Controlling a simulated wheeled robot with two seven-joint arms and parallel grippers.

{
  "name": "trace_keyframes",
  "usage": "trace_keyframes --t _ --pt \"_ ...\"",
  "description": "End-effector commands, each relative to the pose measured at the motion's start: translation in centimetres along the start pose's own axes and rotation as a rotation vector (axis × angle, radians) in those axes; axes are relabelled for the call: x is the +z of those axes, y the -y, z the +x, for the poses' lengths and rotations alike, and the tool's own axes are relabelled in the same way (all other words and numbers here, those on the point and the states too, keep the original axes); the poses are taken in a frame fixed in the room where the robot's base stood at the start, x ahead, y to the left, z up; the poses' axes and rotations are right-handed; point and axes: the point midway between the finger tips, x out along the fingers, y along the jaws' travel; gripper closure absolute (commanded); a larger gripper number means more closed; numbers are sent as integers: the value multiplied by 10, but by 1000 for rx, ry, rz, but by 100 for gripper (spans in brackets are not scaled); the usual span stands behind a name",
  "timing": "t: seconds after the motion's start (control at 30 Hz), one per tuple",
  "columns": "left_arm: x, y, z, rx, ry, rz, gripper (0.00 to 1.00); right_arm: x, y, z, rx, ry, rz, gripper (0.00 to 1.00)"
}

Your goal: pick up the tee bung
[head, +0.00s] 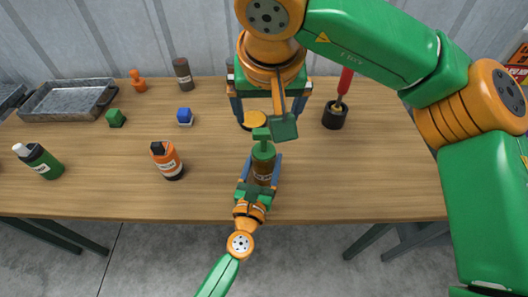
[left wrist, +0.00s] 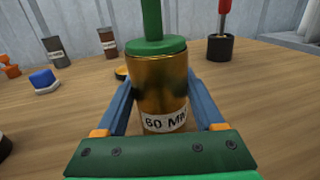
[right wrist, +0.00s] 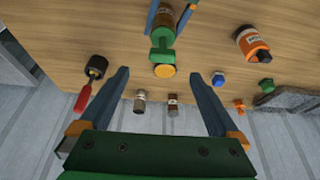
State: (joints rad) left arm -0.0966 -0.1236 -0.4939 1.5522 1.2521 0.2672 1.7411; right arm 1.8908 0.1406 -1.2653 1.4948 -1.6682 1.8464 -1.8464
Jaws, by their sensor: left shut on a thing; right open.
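The tee bung (head: 262,134) is green with a T-shaped handle. It sits upright in the top of a brown-gold canister (head: 264,170) with a white "60 MM" label. The bung's disc and post show in the left wrist view (left wrist: 155,46), its T handle in the right wrist view (right wrist: 163,53). My left gripper (head: 261,172) is shut around the canister body; its fingers flank it in the left wrist view (left wrist: 160,95). My right gripper (head: 268,118) is open and empty, pointing down just beyond the bung. In the right wrist view the bung lies ahead of its fingertips (right wrist: 158,76).
A yellow disc (head: 252,121) lies behind the canister. A black pot (head: 335,116) with a red-handled tool stands right. An orange bottle (head: 168,161), blue block (head: 185,117), green block (head: 116,118) and metal tray (head: 72,99) are left.

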Motion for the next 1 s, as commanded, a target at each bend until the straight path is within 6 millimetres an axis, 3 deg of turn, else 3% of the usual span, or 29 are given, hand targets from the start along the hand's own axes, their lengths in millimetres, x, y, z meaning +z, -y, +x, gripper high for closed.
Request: trace_keyframes --t 0.1,0.5,0.77,0.87,1.0 --pt "-1 0 0 0 -1 0 93 1 0 29 1 6 0 3" --pt "0 0 0 0 -1 0 93 -5 4 97 0 6 4 3" --pt "0 0 0 0 -1 0 93 -6 4 105 0 2 3 3" --pt "0 0 0 0 -1 0 93 -6 4 104 0 2 4 24" --pt "0 0 0 0 -1 0 93 -6 4 104 0 2 4 62"
